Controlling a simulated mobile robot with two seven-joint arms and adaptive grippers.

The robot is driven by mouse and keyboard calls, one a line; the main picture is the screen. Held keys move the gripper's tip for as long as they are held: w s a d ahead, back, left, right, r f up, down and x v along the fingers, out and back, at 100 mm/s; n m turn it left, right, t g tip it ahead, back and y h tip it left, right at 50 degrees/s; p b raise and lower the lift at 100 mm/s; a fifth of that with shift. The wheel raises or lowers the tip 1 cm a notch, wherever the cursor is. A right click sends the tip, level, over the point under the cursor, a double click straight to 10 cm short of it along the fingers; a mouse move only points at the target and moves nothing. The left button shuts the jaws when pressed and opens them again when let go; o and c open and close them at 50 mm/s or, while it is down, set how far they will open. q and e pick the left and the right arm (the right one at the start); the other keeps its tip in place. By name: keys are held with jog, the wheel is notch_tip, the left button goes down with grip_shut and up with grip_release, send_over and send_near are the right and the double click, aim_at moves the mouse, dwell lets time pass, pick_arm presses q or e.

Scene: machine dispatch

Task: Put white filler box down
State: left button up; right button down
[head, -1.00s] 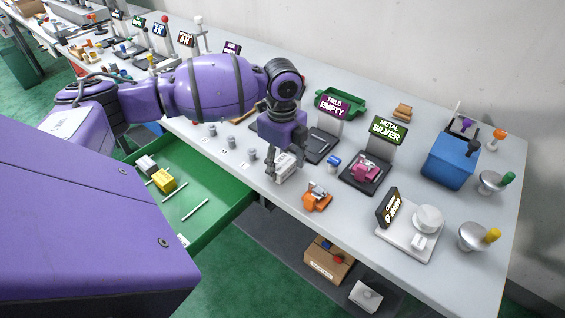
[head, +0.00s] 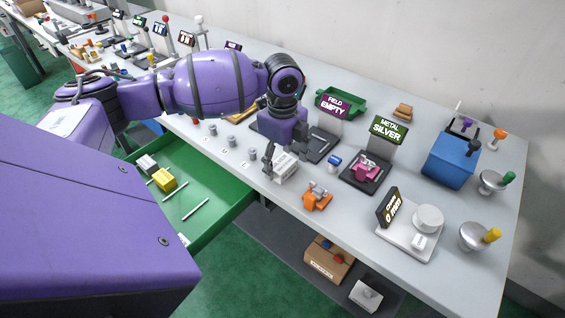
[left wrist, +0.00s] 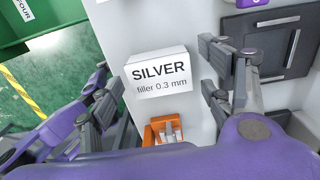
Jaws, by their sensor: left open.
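The white filler box (head: 284,168) stands on the table near its front edge. In the left wrist view the box (left wrist: 158,73) shows a label reading "SILVER filler 0.3 mm". My left gripper (head: 279,163) is open around the box, with one finger on each side. In the left wrist view the two fingers of the left gripper (left wrist: 160,100) stand apart from the box, with gaps on both sides. My right gripper is not in view.
An orange fixture (head: 317,196) stands just right of the box. A dark plate with a pink part (head: 365,172) and a small blue-and-white jar (head: 334,164) are close by. An open green drawer (head: 222,203) lies below the front edge at left.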

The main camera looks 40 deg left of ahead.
aim_at(282, 163)
pick_arm(q)
notch_tip(282, 163, up, 11)
dwell(0.3)
